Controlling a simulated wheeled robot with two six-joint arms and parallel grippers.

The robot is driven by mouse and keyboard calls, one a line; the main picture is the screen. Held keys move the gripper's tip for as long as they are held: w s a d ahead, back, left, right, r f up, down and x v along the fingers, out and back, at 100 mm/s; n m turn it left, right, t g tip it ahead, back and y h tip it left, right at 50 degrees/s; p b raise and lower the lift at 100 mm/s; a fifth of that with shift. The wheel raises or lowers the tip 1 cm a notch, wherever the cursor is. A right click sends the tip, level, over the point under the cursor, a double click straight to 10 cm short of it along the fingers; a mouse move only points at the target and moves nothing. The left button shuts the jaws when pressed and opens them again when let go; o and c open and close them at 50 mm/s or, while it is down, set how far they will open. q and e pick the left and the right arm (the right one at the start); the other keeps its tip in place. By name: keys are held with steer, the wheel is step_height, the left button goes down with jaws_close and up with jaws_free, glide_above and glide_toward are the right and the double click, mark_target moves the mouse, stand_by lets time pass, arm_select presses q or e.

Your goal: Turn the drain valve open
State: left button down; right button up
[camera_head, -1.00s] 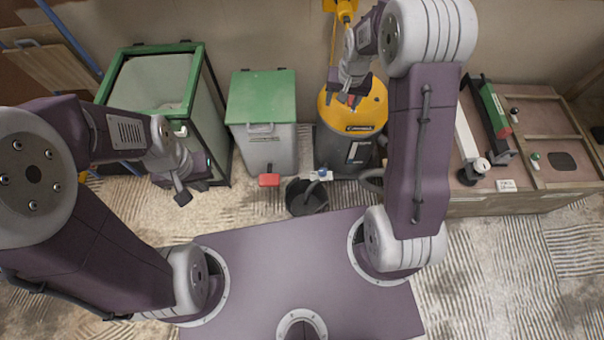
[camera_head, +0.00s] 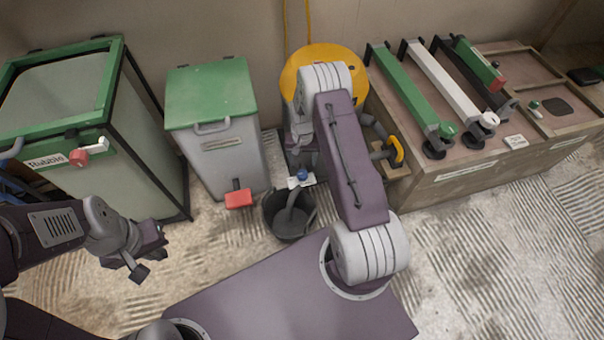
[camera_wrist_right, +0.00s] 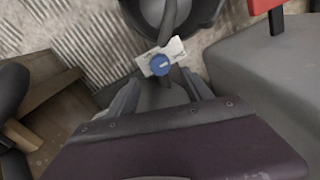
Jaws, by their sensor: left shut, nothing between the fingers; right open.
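The drain valve shows as a blue round knob on a white fitting (camera_head: 302,177), low in front of the yellow-topped vacuum (camera_head: 322,62). A dark hose runs from it into a black bucket (camera_head: 291,222). In the right wrist view the blue knob (camera_wrist_right: 160,65) sits just beyond and between my right gripper's fingers (camera_wrist_right: 160,92), which are apart with nothing held. In the head view my right arm hides that gripper. I cannot tell whether it touches the valve. My left gripper (camera_head: 138,264) is shut and empty at the lower left, away from the valve.
A grey bin with a green lid (camera_head: 211,95) and red pedal (camera_head: 239,199) stands left of the valve. A green-framed rubble container (camera_head: 150,130) is farther left. A wooden bench (camera_head: 470,182) with several tools is at right. Combed floor (camera_head: 225,265) lies in front.

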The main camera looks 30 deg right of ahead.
mark_target(302, 173)
step_height(302, 173, down, 8)
steer(key=b, duration=0.4)
steer(key=shift+r+b, duration=0.2)
steer(key=shift+b, duration=0.1)
arm_select(q)
step_height(302, 173, down, 5)
steer(key=shift+f, duration=0.2)
arm_select(e)
steer(key=shift+r, duration=0.1)
jaws_close()
steer(key=shift+r+n+p, duration=0.25)
steer(key=shift+n+p, duration=1.15)
steer(key=shift+p, duration=0.05)
steer(key=n+p, duration=0.2)
steer(key=n, duration=0.2)
steer(key=shift+n+p, duration=0.3)
steer(key=n+p, duration=0.1)
steer(key=n, duration=0.4)
steer(key=shift+f+p, duration=0.1)
steer(key=shift+p, duration=0.3)
arm_select(q)
step_height(302, 173, up, 8)
steer(key=shift+p, duration=0.45)
arm_select(e)
steer(key=n, duration=0.5)
steer(key=shift+f, duration=0.1)
steer(key=shift+n, duration=0.5)
